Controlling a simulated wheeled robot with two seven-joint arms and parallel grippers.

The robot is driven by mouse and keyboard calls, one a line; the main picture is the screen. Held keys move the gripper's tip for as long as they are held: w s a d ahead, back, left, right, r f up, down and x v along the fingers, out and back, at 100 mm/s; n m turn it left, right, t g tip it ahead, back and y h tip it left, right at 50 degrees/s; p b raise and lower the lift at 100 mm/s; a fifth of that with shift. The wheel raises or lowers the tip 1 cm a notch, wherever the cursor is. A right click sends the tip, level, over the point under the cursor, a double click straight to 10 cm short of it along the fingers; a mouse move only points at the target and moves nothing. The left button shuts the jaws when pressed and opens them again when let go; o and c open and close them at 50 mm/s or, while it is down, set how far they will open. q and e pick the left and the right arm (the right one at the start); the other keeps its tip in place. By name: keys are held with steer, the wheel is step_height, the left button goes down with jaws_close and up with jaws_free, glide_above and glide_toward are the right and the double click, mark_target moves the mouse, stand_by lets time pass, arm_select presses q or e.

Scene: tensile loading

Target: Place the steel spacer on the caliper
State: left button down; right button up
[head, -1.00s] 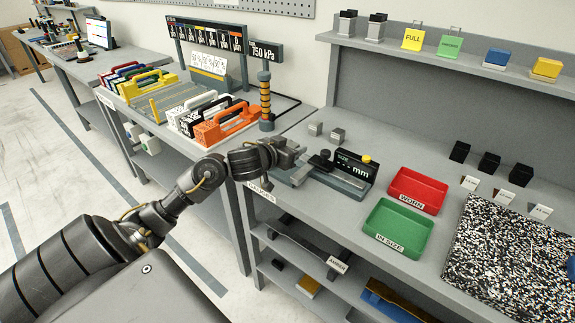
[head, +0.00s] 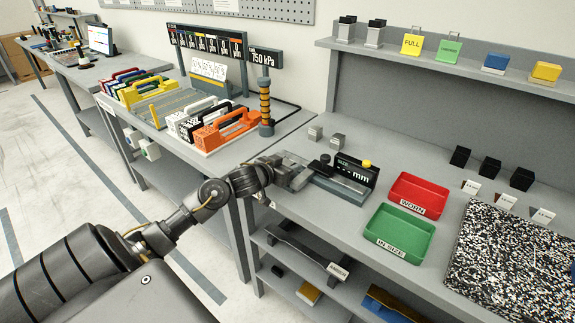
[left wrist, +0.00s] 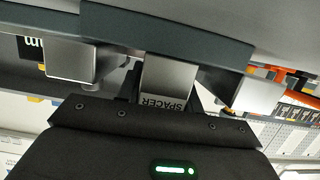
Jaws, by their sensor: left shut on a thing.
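My left gripper (head: 296,176) is shut on the steel spacer, at the left end of the caliper (head: 346,190). The spacer (left wrist: 168,82) is a silver block with a "SPACER" label, between the fingers in the left wrist view. In the head view the gripper hides it. The caliper has a dark grey base, a black display marked "mm" and a yellow button. Its dark beam (left wrist: 165,30) crosses the top of the left wrist view, close to the spacer. I cannot tell whether the spacer touches it. My right gripper is not in view.
Two small grey blocks (head: 338,140) stand behind the caliper. A red "WORN" tray (head: 446,188) and a green "IN SIZE" tray (head: 430,228) lie to its right. A speckled mat (head: 515,255) is farther right. An orange-handled rack (head: 222,130) stands on the left bench.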

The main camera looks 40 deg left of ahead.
arm_select(q)
steer(key=c, duration=1.2)
jaws_free()
steer(key=shift+f, duration=0.1)
steer(key=shift+r, duration=0.2)
steer(key=v, duration=1.2)
